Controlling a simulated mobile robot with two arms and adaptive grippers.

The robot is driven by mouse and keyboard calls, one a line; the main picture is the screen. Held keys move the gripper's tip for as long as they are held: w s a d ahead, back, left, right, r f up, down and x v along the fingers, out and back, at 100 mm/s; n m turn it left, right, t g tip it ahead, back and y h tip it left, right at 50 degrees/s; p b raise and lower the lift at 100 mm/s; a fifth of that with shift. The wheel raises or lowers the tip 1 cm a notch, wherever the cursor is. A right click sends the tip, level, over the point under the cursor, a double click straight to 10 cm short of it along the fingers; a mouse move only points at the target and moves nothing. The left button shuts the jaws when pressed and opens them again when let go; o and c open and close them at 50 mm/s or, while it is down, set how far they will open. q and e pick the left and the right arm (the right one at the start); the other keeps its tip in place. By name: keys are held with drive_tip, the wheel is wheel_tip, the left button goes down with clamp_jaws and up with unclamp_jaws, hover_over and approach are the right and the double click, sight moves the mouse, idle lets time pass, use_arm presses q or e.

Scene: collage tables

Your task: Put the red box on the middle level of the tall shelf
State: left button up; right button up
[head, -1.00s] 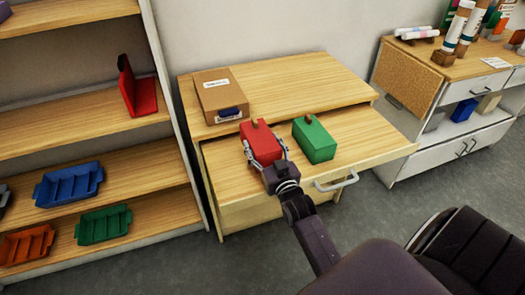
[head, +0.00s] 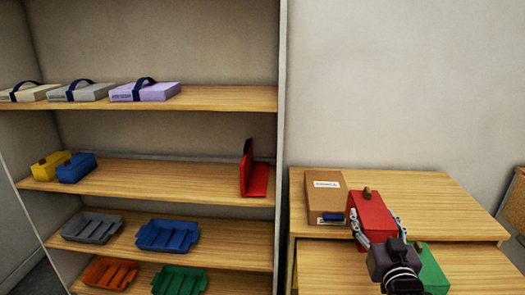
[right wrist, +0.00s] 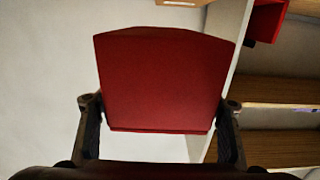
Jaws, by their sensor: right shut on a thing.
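The red box (head: 371,212), with a small brown knob on top, is held between the fingers of my right gripper (head: 376,228). It appears raised above the low cabinet's pulled-out drawer. In the right wrist view the red box (right wrist: 165,80) fills the middle between both fingers (right wrist: 160,112). The tall shelf (head: 283,120) stands to the left of the gripper. A middle board (head: 160,179) of it carries a yellow box (head: 48,166) and a blue box (head: 78,169) at left and a red bookend (head: 258,180) at right. My left gripper is out of view.
The board's centre, between blue box and bookend, is clear. Flat cases (head: 146,92) lie on the board above; trays (head: 168,235) sit below. The shelf's side panel stands between gripper and boards. A cardboard box (head: 326,198) and green box (head: 432,270) are near the gripper.

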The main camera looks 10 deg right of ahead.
drive_tip(key=s+a+f+n+y, duration=0.3)
drive_tip(key=s+a+y, duration=0.1)
drive_tip(key=s+a, duration=1.2)
drive_tip(key=s+a+f, duration=0.2)
drive_tip(key=s+f, duration=0.1)
drive_tip(key=s, duration=0.3)
drive_tip(key=shift+a+f, duration=0.1)
drive_tip(key=w+a+r+n+g+y, duration=0.2)
drive_tip(key=w+a+n+g+y, duration=0.2)
drive_tip(key=a+n+y, duration=0.2)
drive_tip(key=w+a+r+n+g+y, duration=0.3)
drive_tip(key=a+n+g+y, duration=0.2)
drive_tip(key=a+y, duration=0.4)
drive_tip(key=shift+w+a+n+y, duration=0.4)
drive_tip(key=shift+a+n, duration=0.2)
drive_tip(key=shift+a, duration=0.3)
